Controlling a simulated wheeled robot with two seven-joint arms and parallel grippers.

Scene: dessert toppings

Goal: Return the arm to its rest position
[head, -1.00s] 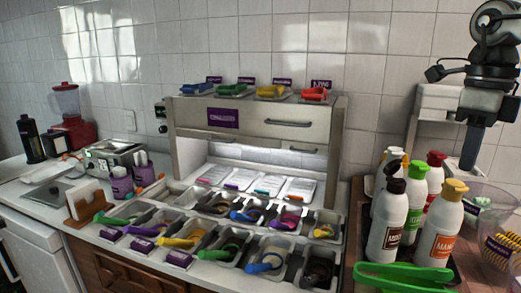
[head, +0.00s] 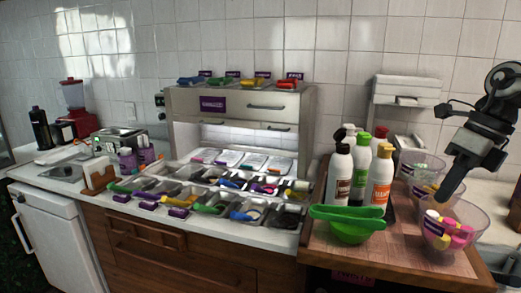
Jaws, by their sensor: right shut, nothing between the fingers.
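My right arm comes in at the right edge of the head view. My right gripper (head: 445,192) is shut and empty, its fingers together and pointing down to the left. In the picture its tip overlaps the glass bowls at the right, just above the bowl of pink and yellow pieces (head: 455,232). I cannot tell whether it touches a bowl. My left gripper is not in view.
Sauce bottles (head: 378,182) and a green item (head: 346,214) on a green bowl (head: 350,235) stand on the wooden board (head: 400,252), left of my gripper. Topping trays (head: 215,202) fill the counter. Open air lies above the bottles.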

